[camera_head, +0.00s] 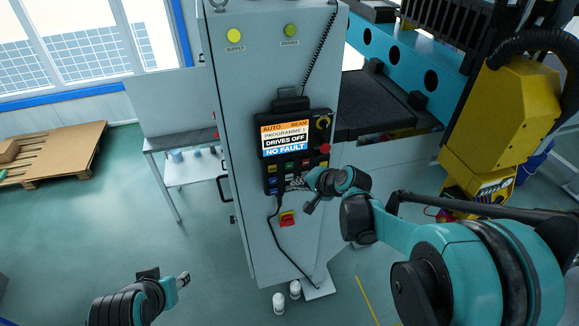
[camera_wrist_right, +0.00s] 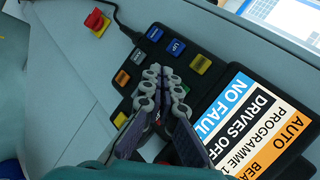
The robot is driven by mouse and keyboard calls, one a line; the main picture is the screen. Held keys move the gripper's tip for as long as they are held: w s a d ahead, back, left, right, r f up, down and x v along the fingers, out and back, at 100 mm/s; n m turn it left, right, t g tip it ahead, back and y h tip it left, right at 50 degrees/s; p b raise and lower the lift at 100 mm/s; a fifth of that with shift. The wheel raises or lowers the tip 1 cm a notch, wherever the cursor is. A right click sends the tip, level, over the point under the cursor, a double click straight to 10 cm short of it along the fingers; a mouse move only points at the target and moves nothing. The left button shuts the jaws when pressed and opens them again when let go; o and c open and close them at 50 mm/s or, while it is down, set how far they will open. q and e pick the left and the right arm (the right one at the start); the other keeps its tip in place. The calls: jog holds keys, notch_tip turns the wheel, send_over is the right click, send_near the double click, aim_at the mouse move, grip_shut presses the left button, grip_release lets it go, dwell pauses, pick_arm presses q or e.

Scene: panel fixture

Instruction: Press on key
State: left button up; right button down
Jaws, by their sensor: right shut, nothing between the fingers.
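The control pendant (camera_head: 262,187) hangs on the front of a grey cabinet, with a lit screen (camera_head: 285,138) reading "DRIVES OFF" and "NO FAULT" above rows of coloured keys. In the right wrist view I see a yellow key (camera_wrist_right: 200,64), a blue "UP" key (camera_wrist_right: 177,46), another blue key (camera_wrist_right: 155,33) and an orange key (camera_wrist_right: 122,77). My right gripper (camera_head: 300,184) is shut and empty at the pendant's lower right. Its fingers (camera_wrist_right: 161,74) cover part of the keypad in the wrist view; contact is unclear. No key reading "ON" is legible. My left gripper (camera_head: 184,279) is low, away from the cabinet.
A red knob (camera_head: 325,148) sits at the pendant's right edge. A red-and-yellow switch (camera_head: 288,218) is on the cabinet below. A cable hangs from the pendant. A yellow machine (camera_head: 515,115) stands right, a white bench (camera_head: 190,170) left.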

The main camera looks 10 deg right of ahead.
aim_at(286, 170)
jog(key=shift+w, duration=2.5)
jog(key=shift+w+b, duration=0.1)
jog(key=shift+b, duration=0.2)
jog(key=shift+w, duration=0.3)
jog(key=shift+w+a, duration=0.1)
jog(key=shift+w, duration=0.3)
jog(key=shift+s, duration=0.1)
jog(key=shift+s+b, duration=0.35)
jog(key=shift+s, duration=0.4)
jog(key=shift+s, duration=0.1)
